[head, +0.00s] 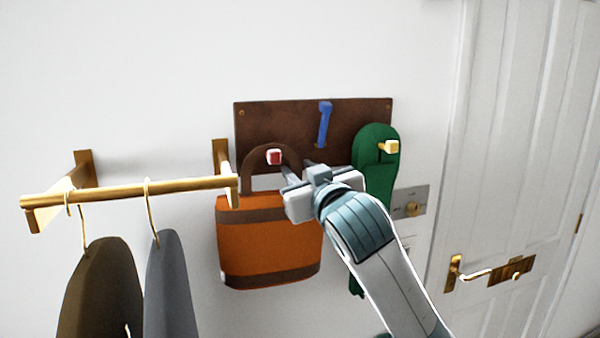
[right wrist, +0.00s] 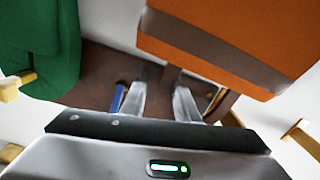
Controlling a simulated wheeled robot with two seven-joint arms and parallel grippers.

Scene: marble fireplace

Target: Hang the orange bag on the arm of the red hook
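The orange bag (head: 268,245) has brown bands and a brown arched handle (head: 250,170). It hangs upright below the brown wall board, left of my right gripper. The square tip of the red hook (head: 274,157) shows in front of the top of the handle arch; whether the handle rests on the hook's arm is hard to tell. My right gripper (head: 300,168) is at the right side of the handle. In the right wrist view its fingers (right wrist: 162,105) stand apart, with a brown strip of handle (right wrist: 171,78) between or just behind them. My left gripper is out of view.
The brown board (head: 285,115) also carries a blue hook (head: 324,122) and a yellow-tipped hook (head: 388,147) with a green item (head: 378,172). A brass rail (head: 130,190) with hangers projects at left. A white door (head: 520,150) stands at right.

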